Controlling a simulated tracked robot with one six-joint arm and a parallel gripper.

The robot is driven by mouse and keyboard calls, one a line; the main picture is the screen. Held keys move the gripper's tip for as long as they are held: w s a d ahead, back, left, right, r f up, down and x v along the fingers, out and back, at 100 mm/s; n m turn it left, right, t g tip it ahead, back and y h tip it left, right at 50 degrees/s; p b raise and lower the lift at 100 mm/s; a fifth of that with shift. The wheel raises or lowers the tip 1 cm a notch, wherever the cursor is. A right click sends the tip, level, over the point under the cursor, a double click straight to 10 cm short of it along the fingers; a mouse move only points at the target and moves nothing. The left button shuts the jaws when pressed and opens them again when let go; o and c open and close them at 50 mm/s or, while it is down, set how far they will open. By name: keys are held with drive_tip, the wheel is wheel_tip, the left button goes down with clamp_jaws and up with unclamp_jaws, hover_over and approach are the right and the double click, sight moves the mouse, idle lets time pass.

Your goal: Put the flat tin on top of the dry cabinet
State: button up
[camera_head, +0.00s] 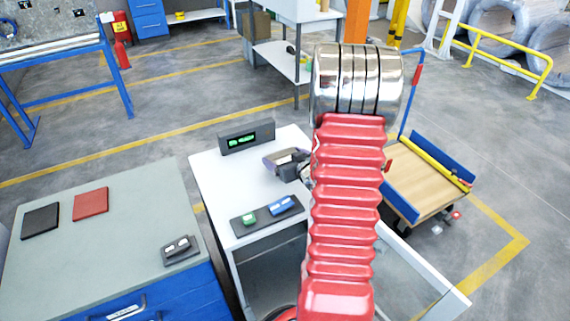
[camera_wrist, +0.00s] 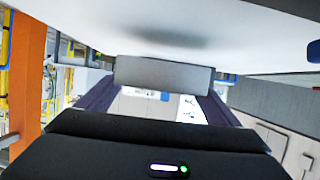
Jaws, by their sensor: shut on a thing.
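My gripper (camera_head: 284,159) is low over the right part of that top, partly hidden behind my red arm. In the wrist view my gripper (camera_wrist: 155,100) has its two dark fingers either side of a flat grey piece, which I take to be the flat tin (camera_wrist: 165,75). The white surface with a soft dark shadow (camera_wrist: 175,38) lies close to the tin. I cannot tell whether they touch. The tin is hardly visible in the head view.
A dark display box (camera_head: 247,137) stands at the top's back edge. A black tray (camera_head: 240,225) with green and blue items lies at its front. An open glass door (camera_head: 420,275) sticks out front right. A grey-topped bench (camera_head: 115,220) stands left, a wooden cart (camera_head: 425,180) right.

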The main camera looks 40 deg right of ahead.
drive_tip(key=shift+f, duration=1.65)
drive_tip(key=o, duration=1.1)
drive_tip(key=shift+f, duration=0.1)
drive_tip(key=shift+s+a+r, duration=0.1)
drive_tip(key=shift+s+r, duration=0.25)
drive_tip(key=shift+s, duration=0.2)
drive_tip(key=v, duration=1)
drive_tip(key=shift+s+a+r, duration=0.15)
drive_tip(key=shift+s, duration=0.2)
